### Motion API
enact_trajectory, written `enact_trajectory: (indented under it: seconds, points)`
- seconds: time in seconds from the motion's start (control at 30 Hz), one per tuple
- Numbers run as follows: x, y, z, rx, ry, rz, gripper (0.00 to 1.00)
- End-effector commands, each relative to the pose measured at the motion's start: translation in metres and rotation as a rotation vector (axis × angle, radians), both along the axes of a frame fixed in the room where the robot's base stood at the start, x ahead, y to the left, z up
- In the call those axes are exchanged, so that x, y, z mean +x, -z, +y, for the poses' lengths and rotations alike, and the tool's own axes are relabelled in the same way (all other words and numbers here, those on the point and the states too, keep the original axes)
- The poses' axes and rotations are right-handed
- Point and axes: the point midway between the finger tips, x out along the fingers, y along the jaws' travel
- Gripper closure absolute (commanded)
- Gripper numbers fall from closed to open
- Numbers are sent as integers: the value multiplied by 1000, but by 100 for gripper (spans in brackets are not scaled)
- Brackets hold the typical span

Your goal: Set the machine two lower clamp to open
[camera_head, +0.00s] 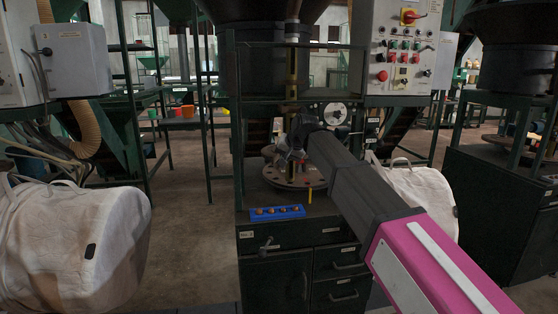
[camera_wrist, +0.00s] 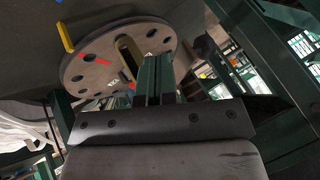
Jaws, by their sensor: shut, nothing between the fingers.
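A round grey plate (camera_head: 275,177) with holes and red marks sits on the dark cabinet below the central machine. In the wrist view the plate (camera_wrist: 90,62) is close ahead of my fingers, with a slotted brass-coloured piece (camera_wrist: 127,50) at its middle. A small yellow pin (camera_head: 309,195) stands at its front edge; it also shows in the wrist view (camera_wrist: 66,32). My gripper (camera_head: 284,152) is over the plate; its fingers (camera_wrist: 155,78) are together and empty. I cannot tell whether they touch anything. Which part is the lower clamp, and its setting, is unclear.
A control panel (camera_head: 400,52) with buttons and a red switch hangs above right. A blue tray (camera_head: 277,212) with several small round items lies on the cabinet (camera_head: 280,262). White bulk bags (camera_head: 75,240) hang left and behind my arm (camera_head: 425,195). Floor at left centre is clear.

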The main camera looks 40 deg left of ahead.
Motion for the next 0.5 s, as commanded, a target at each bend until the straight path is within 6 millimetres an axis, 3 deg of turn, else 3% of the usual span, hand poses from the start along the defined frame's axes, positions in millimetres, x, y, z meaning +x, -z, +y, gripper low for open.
enact_trajectory:
  seconds: [0.1,0.5]
  points:
    - [9,0,-23,0,5,-1,100]
    - [-10,-63,-62,1,2,-3,100]
